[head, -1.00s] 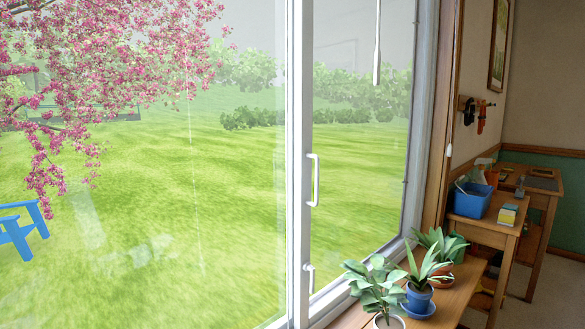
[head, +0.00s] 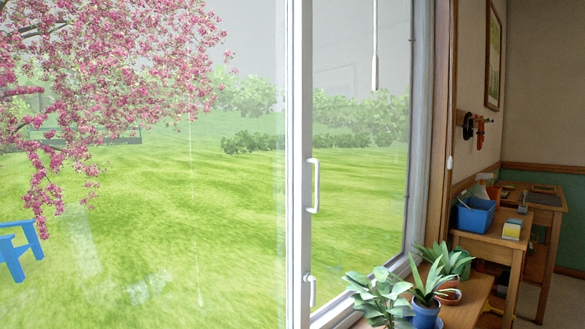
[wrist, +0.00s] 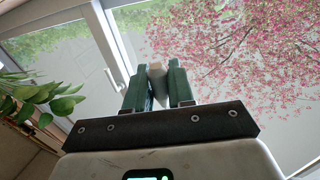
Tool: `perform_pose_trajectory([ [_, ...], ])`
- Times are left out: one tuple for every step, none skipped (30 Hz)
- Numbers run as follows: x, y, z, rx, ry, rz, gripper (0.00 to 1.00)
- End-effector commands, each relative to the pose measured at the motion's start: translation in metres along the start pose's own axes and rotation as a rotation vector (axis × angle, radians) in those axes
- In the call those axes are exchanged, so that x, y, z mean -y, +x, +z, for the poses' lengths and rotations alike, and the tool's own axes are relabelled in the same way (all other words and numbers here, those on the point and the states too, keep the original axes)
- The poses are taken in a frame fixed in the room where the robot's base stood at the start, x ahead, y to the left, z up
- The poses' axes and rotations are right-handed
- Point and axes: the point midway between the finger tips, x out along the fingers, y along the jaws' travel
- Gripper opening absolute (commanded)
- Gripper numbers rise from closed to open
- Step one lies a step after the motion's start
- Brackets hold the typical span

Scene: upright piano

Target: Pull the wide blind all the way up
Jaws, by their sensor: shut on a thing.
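In the wrist view my gripper (wrist: 158,78) has two dark green fingers shut on a small pale pull piece (wrist: 156,72), with window glass behind it. What the piece hangs from cannot be made out. My gripper is not in the head view. The wide blind itself does not show in either view. In the head view, a thin white wand (head: 376,60) hangs from above in front of the right pane, and a thin pale line (head: 192,200) runs down the left pane.
A white window frame (head: 299,180) with a handle (head: 314,186) divides the panes. Potted plants (head: 428,282) stand on the wooden sill at lower right; leaves (wrist: 38,95) show left of my gripper. A desk with a blue bin (head: 475,216) stands beyond.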

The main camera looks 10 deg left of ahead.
Motion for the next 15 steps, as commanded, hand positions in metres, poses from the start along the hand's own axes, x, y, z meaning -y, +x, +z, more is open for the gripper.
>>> perform_pose_trajectory([
  [0.000,-0.001,0.017,0.008,0.002,0.001,0.00],
  [0.000,-0.001,0.021,0.008,0.002,0.001,0.00],
  [0.000,-0.001,0.027,0.008,0.002,0.001,0.00],
  [0.000,-0.001,0.031,0.009,0.002,0.001,0.00],
  [0.000,-0.001,0.036,0.009,0.002,0.001,0.00],
  [0.000,0.000,0.041,0.008,0.002,0.001,0.00],
  [0.000,0.000,0.046,0.008,0.002,0.001,0.00],
  [0.000,-0.001,0.049,0.008,0.002,0.001,0.00],
  [0.000,-0.001,0.053,0.008,0.001,0.001,0.00],
  [0.000,-0.001,0.055,0.007,0.001,0.001,0.00],
  [0.000,-0.001,0.056,0.007,0.001,0.001,0.00],
  [0.000,-0.001,0.056,0.007,0.001,0.001,0.00],
  [0.000,-0.001,0.056,0.007,0.001,0.001,0.00],
  [0.000,-0.001,0.055,0.007,0.001,0.001,0.00],
  [0.000,-0.001,0.055,0.007,0.001,0.001,0.00],
])
